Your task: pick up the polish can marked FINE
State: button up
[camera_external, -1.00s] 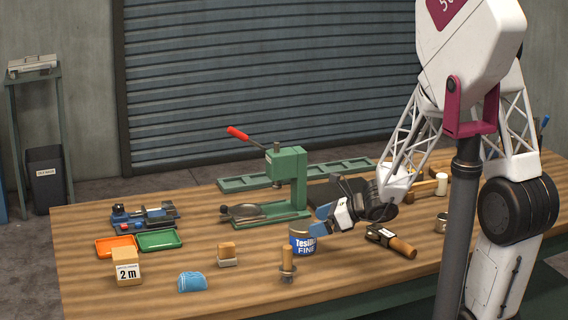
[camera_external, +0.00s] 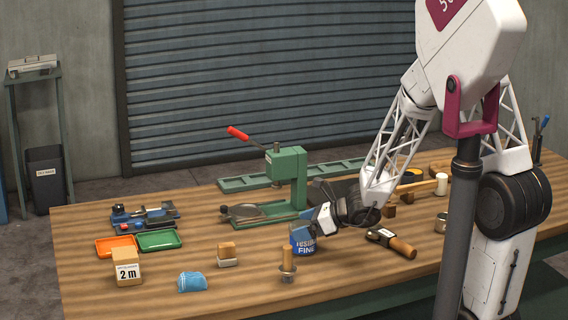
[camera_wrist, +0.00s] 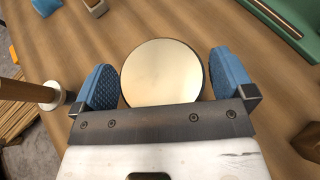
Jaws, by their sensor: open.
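The polish can (camera_external: 304,246) is blue with white lettering that reads FINE and stands upright on the wooden bench. In the wrist view its round pale lid (camera_wrist: 162,74) lies between my two blue finger pads. My gripper (camera_external: 306,234) is at the can's upper part, fingers spread on either side of it. In the wrist view my gripper (camera_wrist: 165,80) is open, with a narrow gap visible on each side of the lid. The fingers partly cover the can's top and label in the outside view.
A wooden-handled tool (camera_external: 287,262) stands upright close in front of the can. A wooden-handled tool (camera_external: 397,244) lies to its right. A green press (camera_external: 288,180) with a red lever stands behind. A blue cloth (camera_external: 192,282) lies left on the bench.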

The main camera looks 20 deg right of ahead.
jog(key=shift+w+a, duration=0.1)
jog(key=shift+a, duration=0.05)
jog(key=shift+c, duration=0.2)
dwell(0.3)
jog(key=c, duration=0.9)
jog(key=shift+r, duration=0.8)
notch_tip(320, 180, up, 2)
jog(key=shift+r, duration=0.1)
jog(key=s+d, duration=0.1)
jog(key=s, duration=0.4)
jog(key=s+d, duration=0.2)
jog(key=s, duration=0.3)
jog(key=s+d+r, duration=0.1)
jog(key=s+d, duration=0.1)
jog(key=s, duration=0.3)
jog(key=shift+s, duration=0.1)
